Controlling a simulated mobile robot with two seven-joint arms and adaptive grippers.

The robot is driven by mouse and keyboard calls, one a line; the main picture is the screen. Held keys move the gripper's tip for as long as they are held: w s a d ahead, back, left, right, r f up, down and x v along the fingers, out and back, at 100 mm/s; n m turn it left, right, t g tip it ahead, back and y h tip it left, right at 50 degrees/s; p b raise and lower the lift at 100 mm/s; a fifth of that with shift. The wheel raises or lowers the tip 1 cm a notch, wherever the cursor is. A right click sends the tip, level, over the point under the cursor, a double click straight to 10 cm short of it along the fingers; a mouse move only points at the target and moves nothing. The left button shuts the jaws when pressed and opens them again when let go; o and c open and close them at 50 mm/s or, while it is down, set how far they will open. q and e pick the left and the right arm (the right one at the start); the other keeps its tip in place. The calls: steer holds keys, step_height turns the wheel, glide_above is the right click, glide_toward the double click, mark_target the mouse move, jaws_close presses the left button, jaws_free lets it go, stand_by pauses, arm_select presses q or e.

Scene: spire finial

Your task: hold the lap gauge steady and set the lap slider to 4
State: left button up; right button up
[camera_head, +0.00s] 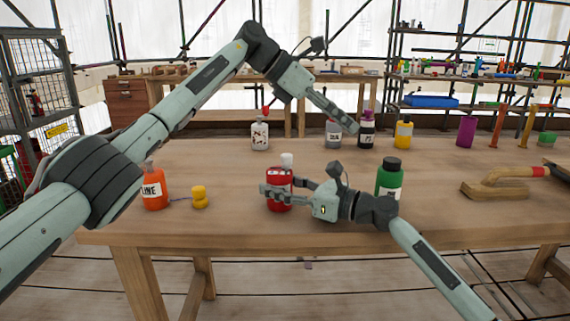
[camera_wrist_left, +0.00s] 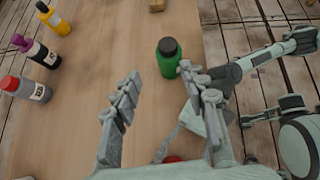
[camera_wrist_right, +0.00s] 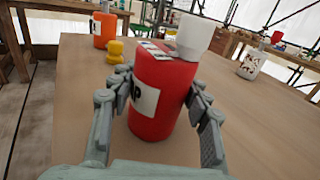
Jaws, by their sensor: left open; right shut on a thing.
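The lap gauge (camera_head: 279,204) is a red cylinder with a white label, standing upright on the table; its top has a strip of white marked fields (camera_wrist_right: 156,49). A white cup-shaped piece (camera_wrist_right: 197,35) shows at its top edge; I cannot tell whether this is the lap slider, nor read the setting. My right gripper (camera_head: 277,191) is shut on the gauge, fingers on both sides of its body in the right wrist view. My left gripper (camera_head: 346,120) is open and empty, above and behind the gauge. Only a red sliver of the gauge (camera_wrist_left: 172,159) shows in the left wrist view.
A green bottle (camera_head: 389,179) stands close to my right wrist. An orange bottle (camera_head: 154,190) and a yellow piece (camera_head: 199,198) are at the left. Several bottles, including a yellow one (camera_head: 403,134), line the back.

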arm_select(q)
steer(key=s+d+r+n+t+h, duration=0.1)
steer(key=s+d+r+n+h, duration=0.4)
steer(key=d+r+h, duration=0.3)
steer(key=a+r+n+t+h, duration=0.3)
steer(key=a+n+t+h, duration=0.15)
steer(key=n, duration=0.35)
steer(key=n+t+y, duration=1.3)
steer(key=n+t, duration=0.2)
steer(key=n, duration=1.2)
glide_above(285, 161)
steer(key=s+d, duration=0.1)
steer(key=s, duration=0.3)
step_height(285, 161, down, 7)
steer(key=s+a+f+n+g+y, duration=0.2)
steer(key=s+f+n, duration=0.15)
steer(key=f, duration=0.35)
steer(key=s+a+f+n+g+y, duration=0.2)
steer(key=a+f+n, duration=0.1)
steer(key=f+n, duration=0.25)
steer(key=x, duration=1.1)
steer(key=shift+w+d+f, duration=0.15)
steer(key=shift+d+f, duration=0.25)
steer(key=shift+d, duration=0.05)
steer(key=shift+c, duration=0.2)
